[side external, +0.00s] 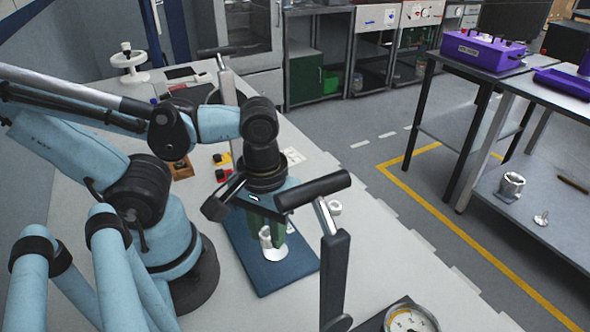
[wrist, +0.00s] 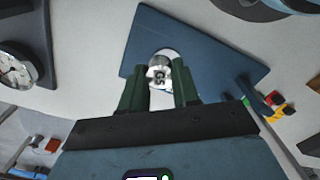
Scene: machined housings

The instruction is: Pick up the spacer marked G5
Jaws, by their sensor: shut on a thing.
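The spacer (wrist: 159,76) is a small white-grey cylinder with a dark mark on its side that reads like G5, turned in the wrist view. My gripper (wrist: 160,84) has its two green fingers on either side of it, shut on it. In the side view the spacer (side external: 268,243) shows low between the fingertips of my gripper (side external: 272,232), over the dark blue mat (side external: 246,262). The fingers hide part of it. I cannot tell whether its base touches the mat.
A dial gauge (side external: 408,320) stands at the front. A black-handled lever (side external: 335,262) rises close to my gripper. Red and yellow blocks (side external: 220,165) sit behind.

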